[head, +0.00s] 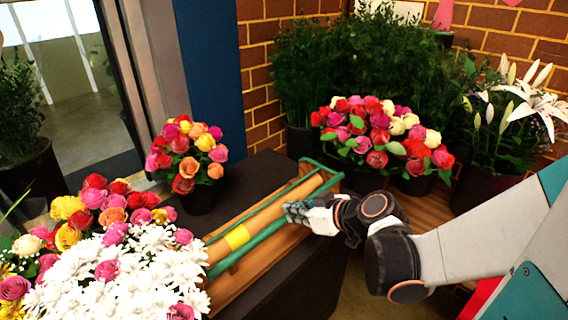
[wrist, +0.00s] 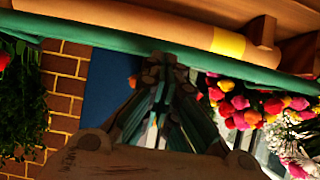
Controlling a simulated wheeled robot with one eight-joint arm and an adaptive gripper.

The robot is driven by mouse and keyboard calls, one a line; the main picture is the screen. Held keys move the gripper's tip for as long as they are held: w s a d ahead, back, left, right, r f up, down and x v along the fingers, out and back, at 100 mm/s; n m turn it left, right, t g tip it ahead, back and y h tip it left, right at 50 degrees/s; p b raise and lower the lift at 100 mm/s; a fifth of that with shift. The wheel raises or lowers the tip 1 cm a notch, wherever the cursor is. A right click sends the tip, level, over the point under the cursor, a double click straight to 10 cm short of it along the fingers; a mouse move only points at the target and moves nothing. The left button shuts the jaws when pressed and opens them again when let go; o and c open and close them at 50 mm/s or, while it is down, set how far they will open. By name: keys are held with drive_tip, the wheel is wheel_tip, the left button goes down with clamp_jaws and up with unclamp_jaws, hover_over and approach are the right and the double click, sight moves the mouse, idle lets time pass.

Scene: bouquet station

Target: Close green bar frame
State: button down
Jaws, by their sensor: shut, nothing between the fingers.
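The green bar frame (head: 262,238) lies along a wooden stand on the dark counter. Its green bar runs beside a tan paper roll (head: 268,212) that has a yellow band (head: 237,237). My gripper (head: 291,212) is at the right part of the bar, its fingers shut and empty. In the wrist view the green bar (wrist: 120,42) crosses the top, just beyond the fingertips (wrist: 165,62). The paper roll (wrist: 150,22) shows behind it. I cannot tell whether the fingers touch the bar.
White daisies with roses (head: 125,270) cover the stand's left end. A rose bouquet (head: 188,157) stands behind the roll. More roses (head: 375,132), leafy plants (head: 350,70) and white lilies (head: 520,100) are at the back right. Dark counter (head: 245,175) is bare behind the stand.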

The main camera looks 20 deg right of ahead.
drive_tip(key=shift+s+d+f+b, duration=0.15)
drive_tip(key=shift+f+b, duration=0.2)
drive_tip(key=shift+f, duration=0.2)
drive_tip(key=shift+s+a+f+b, duration=0.15)
drive_tip(key=shift+f+b, duration=0.15)
drive_tip(key=shift+f, duration=0.25)
drive_tip(key=shift+d, duration=0.1)
